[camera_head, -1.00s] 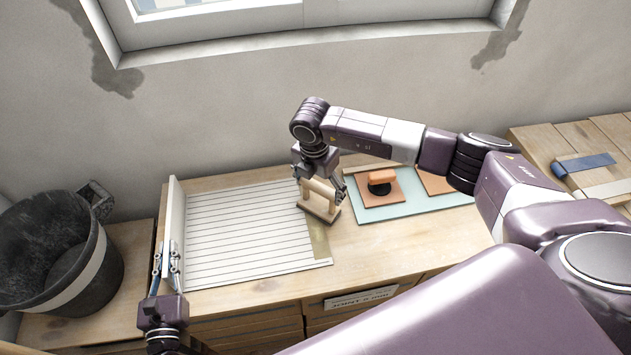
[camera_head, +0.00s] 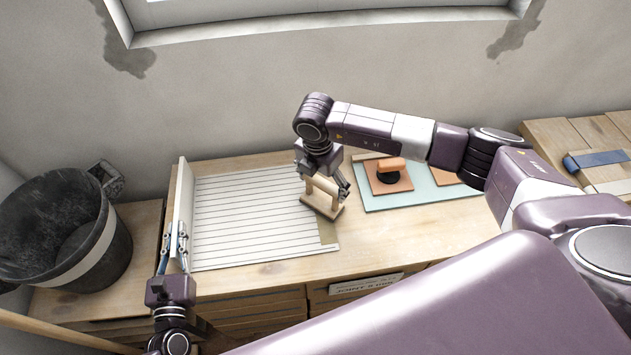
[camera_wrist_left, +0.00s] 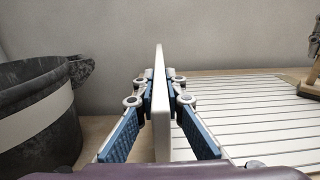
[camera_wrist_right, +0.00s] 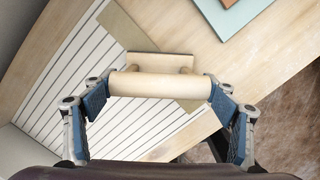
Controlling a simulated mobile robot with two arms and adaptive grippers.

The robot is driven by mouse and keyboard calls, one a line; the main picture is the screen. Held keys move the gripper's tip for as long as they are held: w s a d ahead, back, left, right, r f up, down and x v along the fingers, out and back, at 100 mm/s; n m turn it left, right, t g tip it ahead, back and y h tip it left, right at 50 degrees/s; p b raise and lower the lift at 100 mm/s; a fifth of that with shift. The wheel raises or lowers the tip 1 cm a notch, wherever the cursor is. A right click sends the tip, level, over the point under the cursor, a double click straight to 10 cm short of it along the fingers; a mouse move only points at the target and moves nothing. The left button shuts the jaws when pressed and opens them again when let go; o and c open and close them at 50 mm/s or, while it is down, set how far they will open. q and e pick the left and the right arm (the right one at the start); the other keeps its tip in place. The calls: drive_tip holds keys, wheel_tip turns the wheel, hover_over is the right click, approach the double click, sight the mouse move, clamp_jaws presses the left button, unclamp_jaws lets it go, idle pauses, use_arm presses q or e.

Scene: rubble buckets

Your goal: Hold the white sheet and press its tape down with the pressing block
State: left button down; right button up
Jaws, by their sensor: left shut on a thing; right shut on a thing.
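The white ribbed sheet (camera_head: 255,215) lies flat on the table, with an upright white panel (camera_head: 183,205) along its left side. My left gripper (camera_head: 177,240) is shut on that panel, which stands between its fingers in the left wrist view (camera_wrist_left: 160,95). An olive tape strip (camera_head: 328,232) runs along the sheet's right edge. The pressing block (camera_head: 322,205), a wooden base with a round handle, is over the tape. My right gripper (camera_head: 325,184) is shut on its handle (camera_wrist_right: 160,85). The base hides part of the tape; I cannot tell whether they touch.
A black bucket (camera_head: 120,245) stands left of the panel. Right of the block, a pale green mat (camera_head: 420,200) carries orange-brown plates and an orange-handled tool (camera_head: 390,166). The table's front strip is clear. A blue-handled tool (camera_head: 597,160) lies on the far-right bench.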

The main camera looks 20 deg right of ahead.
drive_tip(key=shift+s+d, duration=0.15)
drive_tip(key=shift+d, duration=0.75)
drive_tip(key=shift+s, duration=0.3)
drive_tip(key=shift+s+a, duration=0.2)
drive_tip(key=shift+s, duration=0.9)
drive_tip(key=shift+a, duration=1.9)
approach(332, 189)
drive_tip(key=shift+w+a+f, duration=0.4)
drive_tip(key=shift+a+f, duration=0.25)
drive_tip(key=shift+f, duration=0.15)
drive_tip(key=shift+w+a+f, duration=0.4)
drive_tip(key=shift+a+f, duration=0.3)
drive_tip(key=shift+f, duration=0.1)
use_arm(q)
drive_tip(key=c, duration=1.9)
unclamp_jaws()
drive_tip(key=shift+c, duration=0.2)
